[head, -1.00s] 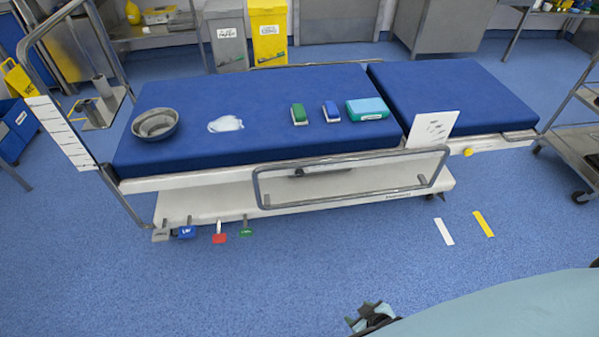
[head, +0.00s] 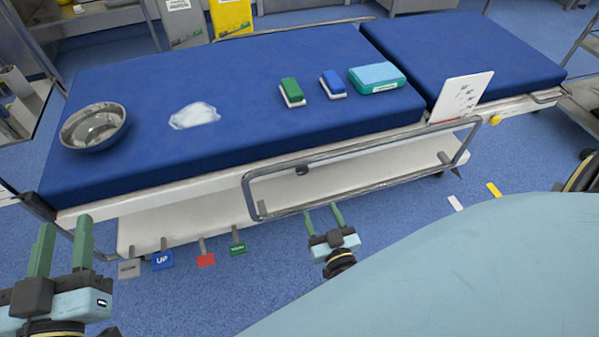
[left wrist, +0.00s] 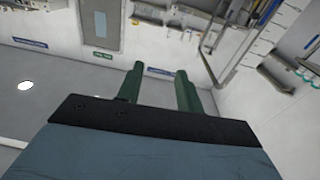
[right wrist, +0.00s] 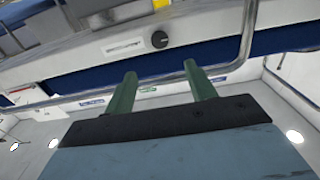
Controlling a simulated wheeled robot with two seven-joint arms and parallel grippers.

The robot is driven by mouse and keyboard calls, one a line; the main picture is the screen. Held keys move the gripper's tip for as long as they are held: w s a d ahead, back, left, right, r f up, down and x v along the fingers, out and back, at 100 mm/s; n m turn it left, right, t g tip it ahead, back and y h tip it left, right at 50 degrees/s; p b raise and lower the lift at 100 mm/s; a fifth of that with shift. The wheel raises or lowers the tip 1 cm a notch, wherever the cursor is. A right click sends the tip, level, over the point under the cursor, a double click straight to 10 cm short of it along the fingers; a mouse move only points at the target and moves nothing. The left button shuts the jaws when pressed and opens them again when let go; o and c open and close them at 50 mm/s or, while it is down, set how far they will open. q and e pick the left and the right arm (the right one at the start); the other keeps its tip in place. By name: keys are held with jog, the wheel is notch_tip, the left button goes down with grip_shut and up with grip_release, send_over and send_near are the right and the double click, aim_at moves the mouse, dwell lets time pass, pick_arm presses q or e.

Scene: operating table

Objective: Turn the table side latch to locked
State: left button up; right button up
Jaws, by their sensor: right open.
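A dark round knob (right wrist: 159,39), which looks like the table side latch, sits on the pale side of the operating table (right wrist: 90,60) in the right wrist view. A white label (right wrist: 124,46) is beside it; its writing is too small to read. In the head view the knob (head: 302,170) shows small and dark behind the side rail. My right gripper (head: 322,218) is open and empty, low in front of the table and apart from the knob. My left gripper (head: 63,245) is open and empty near the table's left end.
A metal side rail (head: 355,150) runs along the table's near side, with its bar in front of the knob. Coloured foot pedals (head: 205,259) stick out below. A bowl (head: 93,127), brushes and a teal box (head: 377,80) lie on the blue mattress.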

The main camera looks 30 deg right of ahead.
jog(key=b, duration=0.2)
send_near(303, 171)
jog(key=b+x, duration=0.2)
jog(key=x, duration=0.5)
jog(key=shift+f, duration=0.1)
pick_arm(q)
jog(key=s+r+t+h, duration=0.2)
jog(key=s+r+t, duration=0.2)
jog(key=r+t, duration=0.4)
jog(key=shift+s+a+r+t+h, duration=0.15)
jog(key=shift+s+r+t+h, duration=0.15)
jog(key=shift+s+t+h, duration=0.1)
pick_arm(e)
jog(key=shift+w+d, duration=0.15)
jog(key=shift+w, duration=0.45)
jog(key=c, duration=1)
